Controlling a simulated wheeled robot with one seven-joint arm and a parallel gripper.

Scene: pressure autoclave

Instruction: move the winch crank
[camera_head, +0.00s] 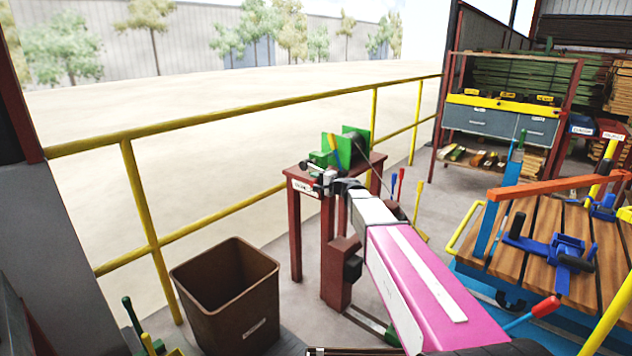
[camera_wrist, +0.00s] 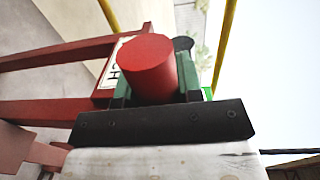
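The winch (camera_head: 345,146) is green and stands on a dark red stand (camera_head: 299,235) beside the yellow railing. A yellow lever (camera_head: 334,152) sticks up from it. My gripper (camera_head: 318,178) is at the near side of the winch, at the end of my pink and white arm. In the wrist view, a red round handle (camera_wrist: 152,68), which looks like the crank's grip, sits between my gripper's two fingers (camera_wrist: 152,95). The fingers appear to press on it from both sides. The crank's arm is mostly hidden behind the handle and gripper.
A brown bin (camera_head: 225,293) stands left of the stand. The yellow railing (camera_head: 250,109) runs behind the winch. A wooden-decked cart (camera_head: 545,225) with blue clamps is at the right. A grey drawer unit (camera_head: 498,122) stands at the back right. A cable runs from the winch.

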